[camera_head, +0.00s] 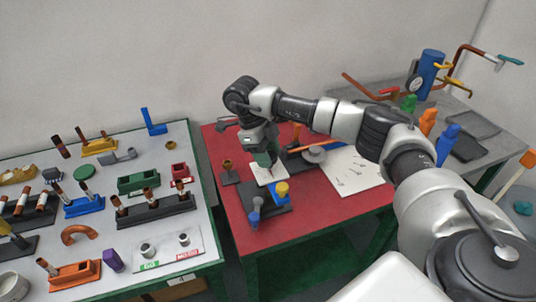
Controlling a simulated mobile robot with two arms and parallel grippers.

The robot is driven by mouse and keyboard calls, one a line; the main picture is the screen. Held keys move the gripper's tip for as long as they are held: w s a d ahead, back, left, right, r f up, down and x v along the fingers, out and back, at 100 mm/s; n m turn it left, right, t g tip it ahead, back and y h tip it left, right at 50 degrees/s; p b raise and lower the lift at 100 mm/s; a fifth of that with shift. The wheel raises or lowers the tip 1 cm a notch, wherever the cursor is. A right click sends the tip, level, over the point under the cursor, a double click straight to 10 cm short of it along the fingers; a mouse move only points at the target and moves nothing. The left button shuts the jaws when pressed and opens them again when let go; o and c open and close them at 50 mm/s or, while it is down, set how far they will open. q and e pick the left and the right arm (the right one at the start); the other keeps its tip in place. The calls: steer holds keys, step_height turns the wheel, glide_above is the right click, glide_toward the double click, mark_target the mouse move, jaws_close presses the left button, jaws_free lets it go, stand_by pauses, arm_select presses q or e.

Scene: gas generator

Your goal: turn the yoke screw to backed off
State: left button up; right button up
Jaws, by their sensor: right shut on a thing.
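My right gripper (270,166) comes down over the red table (228,208) from the arm that reaches in from the right. It is shut at a fixture with a dark base (272,214), beside a yellow-topped blue part (282,192). A small part between the fingers, by its place the yoke screw, is almost wholly hidden by the gripper. I cannot tell how far it is turned. My left gripper is not in view.
The left table (205,215) holds blocks, pipe pieces and two small cups. The grey table behind right has a blue cylinder (431,72) with pipes. The red table's front is clear.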

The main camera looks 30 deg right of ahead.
stand_by(0.5)
steer(key=o, duration=0.9)
steer(key=shift+w+r, duration=0.1)
steer(key=v, duration=1)
steer(key=shift+a+r+p, duration=0.1)
steer(key=shift+r+p, duration=0.2)
